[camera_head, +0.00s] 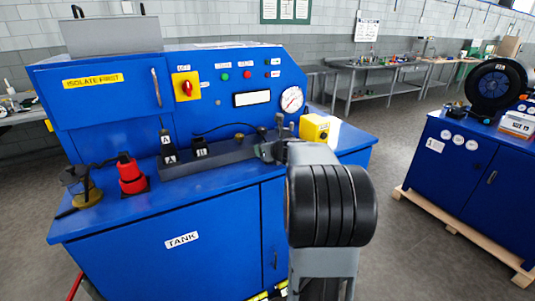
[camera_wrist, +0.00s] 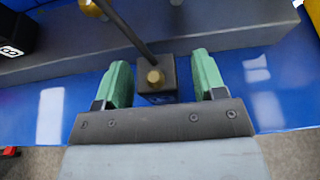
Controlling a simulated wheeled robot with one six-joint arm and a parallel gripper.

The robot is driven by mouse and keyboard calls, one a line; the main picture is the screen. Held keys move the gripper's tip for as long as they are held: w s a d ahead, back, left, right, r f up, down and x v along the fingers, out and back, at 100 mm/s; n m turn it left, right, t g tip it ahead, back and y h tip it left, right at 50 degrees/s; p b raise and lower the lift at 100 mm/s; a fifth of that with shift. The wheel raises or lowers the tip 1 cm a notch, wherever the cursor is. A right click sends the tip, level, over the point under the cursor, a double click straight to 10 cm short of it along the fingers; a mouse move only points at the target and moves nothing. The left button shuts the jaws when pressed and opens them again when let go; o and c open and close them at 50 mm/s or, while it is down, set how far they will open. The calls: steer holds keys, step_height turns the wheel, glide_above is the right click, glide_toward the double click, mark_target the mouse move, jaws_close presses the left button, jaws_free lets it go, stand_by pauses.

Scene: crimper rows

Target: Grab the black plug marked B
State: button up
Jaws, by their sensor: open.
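The black plug marked B (camera_head: 200,146) sits on the long dark grey bar (camera_head: 222,153) on the blue bench, with a thin black cable running right from it. In the wrist view a black block with a partly cut-off white label (camera_wrist: 14,32) shows at the upper left edge, likely this plug. My gripper (camera_head: 268,150) is at the bar's right end, right of the plug and apart from it.
A black part marked A (camera_head: 167,146) stands left of plug B. A red-and-black piece (camera_head: 131,174) and a dark piece on a brass base (camera_head: 80,186) stand further left. A yellow box (camera_head: 315,128) is right of my gripper. The control panel (camera_head: 220,85) rises behind.

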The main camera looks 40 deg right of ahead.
steer(key=c, duration=1)
steer(key=shift+c, duration=0.2)
